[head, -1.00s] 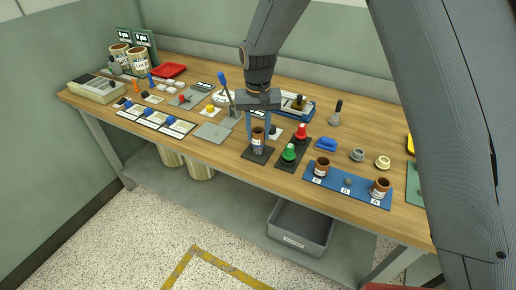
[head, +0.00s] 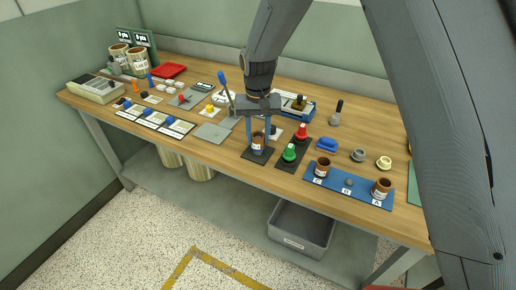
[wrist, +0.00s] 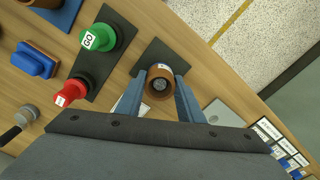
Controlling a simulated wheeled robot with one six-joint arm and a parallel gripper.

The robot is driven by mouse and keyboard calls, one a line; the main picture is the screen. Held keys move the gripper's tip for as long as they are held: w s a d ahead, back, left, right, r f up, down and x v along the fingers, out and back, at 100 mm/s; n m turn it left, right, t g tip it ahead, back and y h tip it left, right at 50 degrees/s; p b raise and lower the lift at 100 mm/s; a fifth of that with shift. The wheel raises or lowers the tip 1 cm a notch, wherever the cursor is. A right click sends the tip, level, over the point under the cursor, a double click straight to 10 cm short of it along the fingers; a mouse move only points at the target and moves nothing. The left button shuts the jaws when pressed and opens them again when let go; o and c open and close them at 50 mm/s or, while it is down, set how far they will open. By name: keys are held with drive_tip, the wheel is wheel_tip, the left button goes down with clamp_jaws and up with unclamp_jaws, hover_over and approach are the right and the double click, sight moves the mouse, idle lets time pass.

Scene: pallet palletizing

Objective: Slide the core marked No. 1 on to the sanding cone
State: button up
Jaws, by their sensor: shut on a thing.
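My gripper (head: 258,139) is shut on a brown tubular core (head: 258,146), which is upright over a dark square plate (head: 257,156) near the table's front edge. The core carries a pale label, too small to read. In the wrist view my gripper (wrist: 159,84) has one blue finger on each side of the core (wrist: 151,96). A grey round tip, probably the sanding cone (wrist: 160,85), shows inside the core's bore. The rest of it is hidden by the core. I cannot tell whether the core's bottom touches the plate.
A dark plate with a green GO button (head: 289,152) and a red button (head: 302,131) stands close to the right. A blue board (head: 334,186) holds brown cores at C (head: 322,167) and A (head: 382,188). A grey plate (head: 211,132) lies to the left.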

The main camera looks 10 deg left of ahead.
drive_tip(key=shift+f, duration=0.1)
idle(0.6)
drive_tip(key=o, duration=1.1)
drive_tip(key=shift+o, duration=0.2)
wheel_tip(320, 180, up, 8)
drive_tip(key=b, duration=0.2)
drive_tip(key=shift+f+b, duration=0.1)
drive_tip(key=shift+b, duration=0.3)
drive_tip(key=s+d+f+m+b, duration=0.1)
drive_tip(key=s+d, duration=0.2)
drive_tip(key=d, duration=0.7)
drive_tip(key=s+d+b, duration=0.1)
drive_tip(key=s+d, duration=0.3)
drive_tip(key=d, duration=0.5)
drive_tip(key=s+d+f+m+t+b, duration=0.1)
drive_tip(key=s+d+f, duration=0.2)
drive_tip(key=s+d, duration=0.8)
drive_tip(key=shift+s, duration=0.25)
